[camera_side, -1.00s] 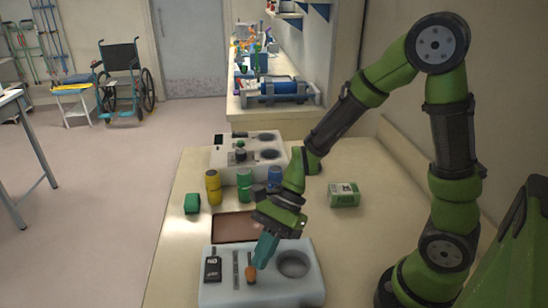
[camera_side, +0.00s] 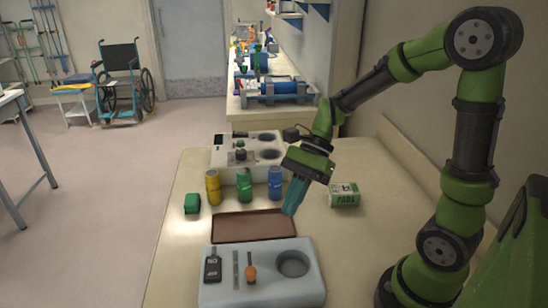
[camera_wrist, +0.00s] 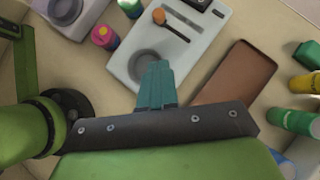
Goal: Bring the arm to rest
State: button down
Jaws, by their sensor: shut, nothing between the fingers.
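My green arm reaches in from the right in the side view. My gripper (camera_side: 289,212) has teal fingers pointing down and is shut with nothing between them. It hangs above the table near the right end of the brown tray (camera_side: 222,228), clear of the things below. In the wrist view the closed fingers (camera_wrist: 156,66) show in the middle, over the edge of the grey holder (camera_wrist: 192,64). The holder (camera_side: 215,290) bears a black device (camera_side: 212,268), a slim grey strip (camera_side: 236,270), an orange-headed tool (camera_side: 250,270) and a round well (camera_side: 292,264).
Yellow (camera_side: 213,188), green (camera_side: 244,186) and blue (camera_side: 275,182) bottles stand behind the tray. A green block (camera_side: 192,204) is at left and a green-white box (camera_side: 343,195) at right. A white unit (camera_side: 222,165) stands behind.

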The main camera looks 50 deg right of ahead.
jog(key=shift+d+r, duration=0.45)
jog(key=shift+r, duration=0.05)
jog(key=s+r+n+t+h, duration=0.5)
jog(key=r+n+t+h, duration=0.1)
jog(key=n, duration=0.8)
notch_tip(320, 180, up, 2)
jog(key=shift+d+r+t, duration=0.1)
jog(key=shift+d+t, duration=0.15)
jog(key=shift+t, duration=0.35)
